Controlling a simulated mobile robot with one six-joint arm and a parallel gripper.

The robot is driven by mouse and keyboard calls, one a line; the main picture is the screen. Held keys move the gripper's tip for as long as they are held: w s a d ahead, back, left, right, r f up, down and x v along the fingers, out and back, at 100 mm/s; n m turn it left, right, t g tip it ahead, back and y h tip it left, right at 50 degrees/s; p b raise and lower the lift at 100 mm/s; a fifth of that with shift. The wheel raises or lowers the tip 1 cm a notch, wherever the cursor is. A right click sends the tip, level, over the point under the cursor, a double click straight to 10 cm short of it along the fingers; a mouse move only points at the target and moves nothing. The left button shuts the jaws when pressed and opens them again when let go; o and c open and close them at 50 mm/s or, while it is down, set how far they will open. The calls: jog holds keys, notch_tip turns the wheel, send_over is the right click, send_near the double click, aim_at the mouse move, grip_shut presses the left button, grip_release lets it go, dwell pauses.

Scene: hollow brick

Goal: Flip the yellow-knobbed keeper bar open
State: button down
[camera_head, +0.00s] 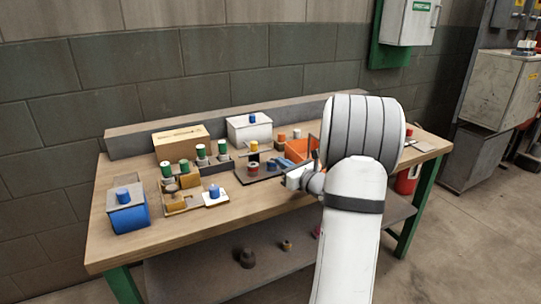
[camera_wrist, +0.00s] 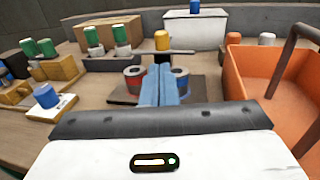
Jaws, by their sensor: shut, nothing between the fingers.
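The yellow knob (camera_wrist: 162,40) stands upright on the thin grey keeper bar (camera_wrist: 185,52), which lies crosswise above a dark base in the wrist view. The knob also shows in the head view (camera_head: 254,146). On the base sit a red ring-shaped part (camera_wrist: 134,82) and a blue one (camera_wrist: 181,84), one on each side. My gripper (camera_wrist: 165,70) has blue fingers, shut and empty, pointing at the knob from the near side. In the wrist view the fingertips overlap the area just below the bar and hide the middle of the base. I cannot tell whether they touch the bar.
An orange bin (camera_wrist: 270,85) with a dark handle stands close on the right. A white box (camera_head: 249,129) and a cardboard box (camera_head: 181,139) stand behind. Several green-knobbed parts and a blue-knobbed white block (camera_head: 214,196) are to the left. The front of the wooden bench (camera_head: 160,238) is clear.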

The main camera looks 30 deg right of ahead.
jog(key=shift+s+d, duration=0.15)
jog(key=shift+s, duration=0.95)
